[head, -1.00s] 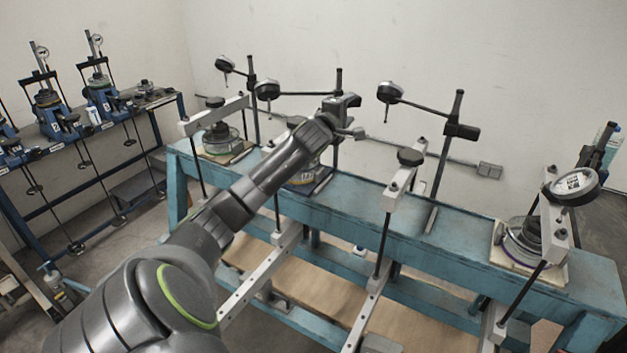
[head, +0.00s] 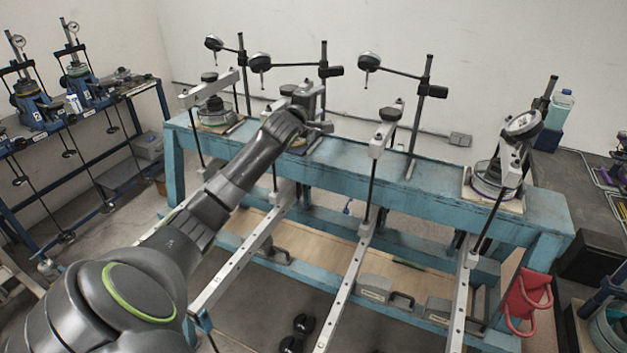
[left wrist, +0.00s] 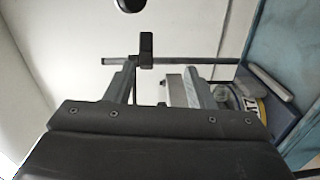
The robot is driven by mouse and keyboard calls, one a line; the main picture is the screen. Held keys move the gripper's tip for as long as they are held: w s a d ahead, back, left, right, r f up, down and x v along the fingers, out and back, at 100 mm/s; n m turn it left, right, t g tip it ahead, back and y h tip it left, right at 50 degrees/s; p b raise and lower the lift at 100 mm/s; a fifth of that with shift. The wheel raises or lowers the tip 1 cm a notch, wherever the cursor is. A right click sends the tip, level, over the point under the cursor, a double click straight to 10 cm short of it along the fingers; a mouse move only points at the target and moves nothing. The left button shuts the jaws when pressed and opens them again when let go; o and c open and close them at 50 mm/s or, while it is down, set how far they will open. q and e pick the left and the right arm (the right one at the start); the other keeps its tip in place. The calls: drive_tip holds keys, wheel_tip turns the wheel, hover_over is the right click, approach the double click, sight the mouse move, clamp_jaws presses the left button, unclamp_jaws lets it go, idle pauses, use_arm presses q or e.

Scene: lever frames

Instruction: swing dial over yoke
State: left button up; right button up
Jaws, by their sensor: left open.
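Several dial gauges stand over the teal bench (head: 345,160). In the head view, the round dial (head: 260,62) near my left gripper hangs on a horizontal arm from a black post (head: 323,58). A pale yoke (head: 383,137) with a black knob stands right of my gripper. My left gripper (head: 311,104) is open beside the second post, covering most of that station's yoke. The left wrist view shows a black clamp (left wrist: 146,48) and the dial's dark edge (left wrist: 130,3); contact is unclear.
A blue rack (head: 70,125) with similar devices stands at left. Long pale lever beams (head: 345,285) project forward below the bench. A red item (head: 527,298) hangs at the bench's right end, and a bottle (head: 559,108) stands behind it.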

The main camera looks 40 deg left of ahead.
use_arm(q)
drive_tip(key=s+d+f+m+g, duration=0.1)
drive_tip(key=s+f, duration=0.1)
drive_tip(key=f, duration=0.4)
drive_tip(key=s+d+f+m+g, duration=0.1)
drive_tip(key=s+d+f+m, duration=0.1)
drive_tip(key=f, duration=0.4)
drive_tip(key=s+d+f+m+g+b, duration=0.1)
drive_tip(key=s+d+f+m, duration=0.1)
drive_tip(key=f, duration=0.4)
drive_tip(key=shift+s+d+g+h, duration=0.25)
drive_tip(key=shift+g+h, duration=0.15)
